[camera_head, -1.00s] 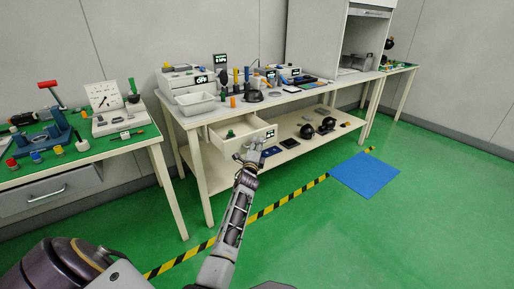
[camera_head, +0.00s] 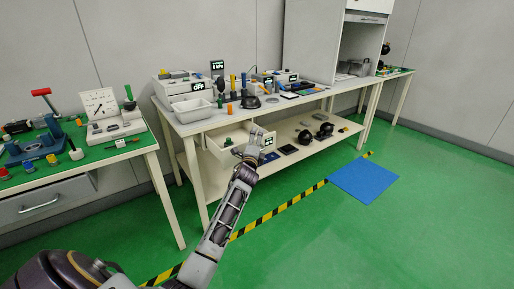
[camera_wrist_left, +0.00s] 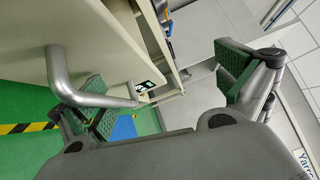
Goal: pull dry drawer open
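The drawer (camera_head: 238,132) under the bench top stands pulled out, its inside showing. A small green item (camera_head: 228,142) lies in it. A small dark label with light marks (camera_head: 268,142) is on its front. My left gripper (camera_head: 257,138) is at the drawer's front, covering part of it. In the left wrist view the curved metal handle (camera_wrist_left: 105,101) crosses in front of one green-padded finger; I cannot tell whether they touch. The other finger stands well apart, so the left gripper (camera_wrist_left: 165,80) is open. My right gripper is not in view.
The white bench (camera_head: 205,125) carries a white tray (camera_head: 192,108), instruments and bottles. Its lower shelf (camera_head: 290,143) holds dark round items. A green-topped table (camera_head: 100,155) with tools stands at the left. Green floor around the blue mat (camera_head: 363,178) is free.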

